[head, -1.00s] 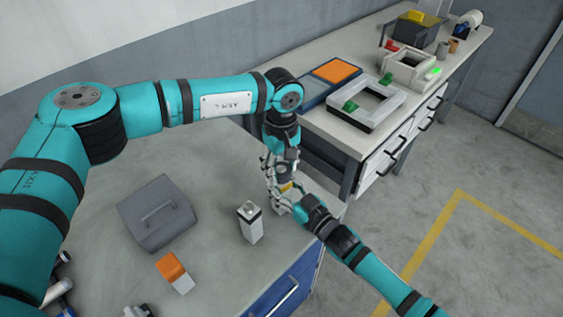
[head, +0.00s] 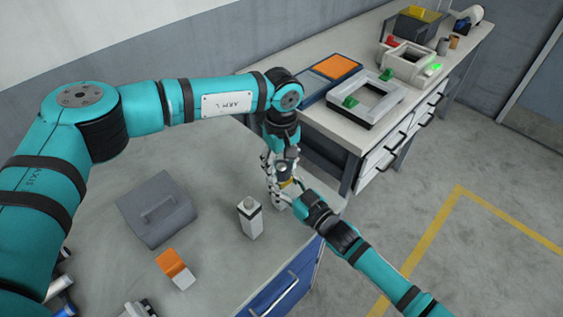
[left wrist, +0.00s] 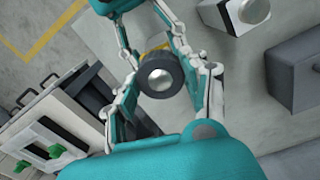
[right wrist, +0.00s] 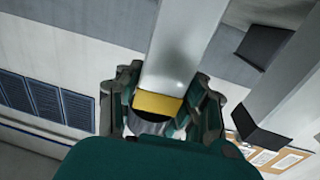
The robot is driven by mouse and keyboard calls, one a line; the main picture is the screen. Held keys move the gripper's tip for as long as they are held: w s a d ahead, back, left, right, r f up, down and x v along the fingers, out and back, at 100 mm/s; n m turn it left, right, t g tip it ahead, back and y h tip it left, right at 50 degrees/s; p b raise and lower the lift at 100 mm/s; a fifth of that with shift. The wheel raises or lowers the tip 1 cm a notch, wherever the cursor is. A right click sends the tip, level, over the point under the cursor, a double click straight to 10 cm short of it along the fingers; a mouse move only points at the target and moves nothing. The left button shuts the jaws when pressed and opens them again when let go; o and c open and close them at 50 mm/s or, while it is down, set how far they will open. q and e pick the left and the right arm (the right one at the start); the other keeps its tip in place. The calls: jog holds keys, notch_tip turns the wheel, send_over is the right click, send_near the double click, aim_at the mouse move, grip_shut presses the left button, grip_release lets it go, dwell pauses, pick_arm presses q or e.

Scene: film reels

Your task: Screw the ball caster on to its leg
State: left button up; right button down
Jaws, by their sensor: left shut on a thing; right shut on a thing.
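The ball caster (left wrist: 160,78), a black round housing with a silver ball, is between the fingers of my left gripper (left wrist: 163,88), which is shut on it. In the head view my left gripper (head: 281,180) points down above the bench corner. The leg (right wrist: 182,45) is a pale grey square post with a yellow band at its end. My right gripper (right wrist: 162,108) is shut on it around this yellow end. The black caster shows just past the yellow band, in line with the leg. I cannot tell how far its thread is engaged.
A white post with a dark band and rounded top (head: 249,220) stands close by on the bench. A grey case (head: 157,210) and an orange-and-white block (head: 175,270) lie to the left. A second bench (head: 345,130) with trays and a frame stands behind.

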pick_arm(q)
jog(key=shift+f, duration=0.1)
jog(key=m, duration=0.3)
jog(key=shift+m, duration=0.4)
jog(key=m, duration=0.8)
jog(key=shift+m, duration=0.4)
jog(key=m, duration=0.3)
jog(key=shift+a+m, duration=0.1)
jog(key=shift+m, duration=0.2)
jog(key=o, duration=1.2)
jog(key=shift+c, duration=0.2)
